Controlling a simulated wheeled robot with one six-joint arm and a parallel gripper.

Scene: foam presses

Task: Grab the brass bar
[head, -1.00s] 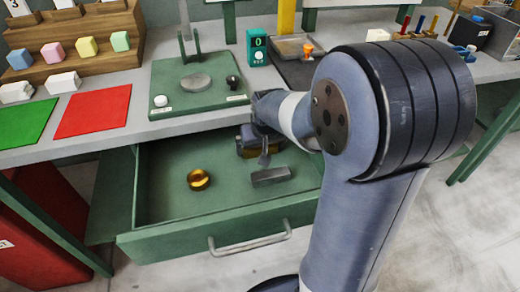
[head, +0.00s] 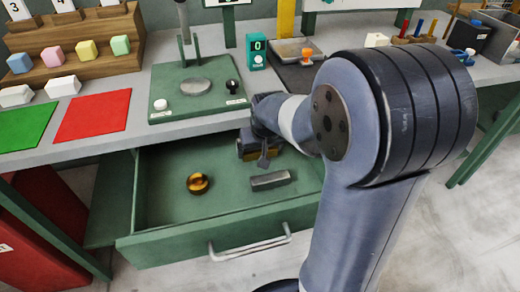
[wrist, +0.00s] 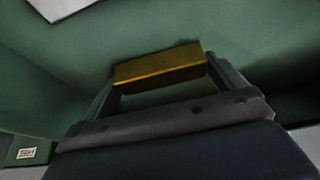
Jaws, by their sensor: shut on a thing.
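The brass bar (wrist: 158,67) lies crosswise between the two fingers of my gripper (wrist: 160,74) in the wrist view, and the fingers are shut on its ends. In the head view my gripper (head: 257,150) is low inside the open green drawer, near its back wall. A small yellowish part of the bar (head: 243,151) shows there, mostly hidden by the gripper. I cannot tell whether the bar touches the drawer floor.
The open drawer (head: 160,237) also holds a brass ring (head: 198,183) and a grey metal bar (head: 270,180), close to my gripper. The bench edge overhangs the drawer's back. A green press (head: 196,88) stands on the bench above.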

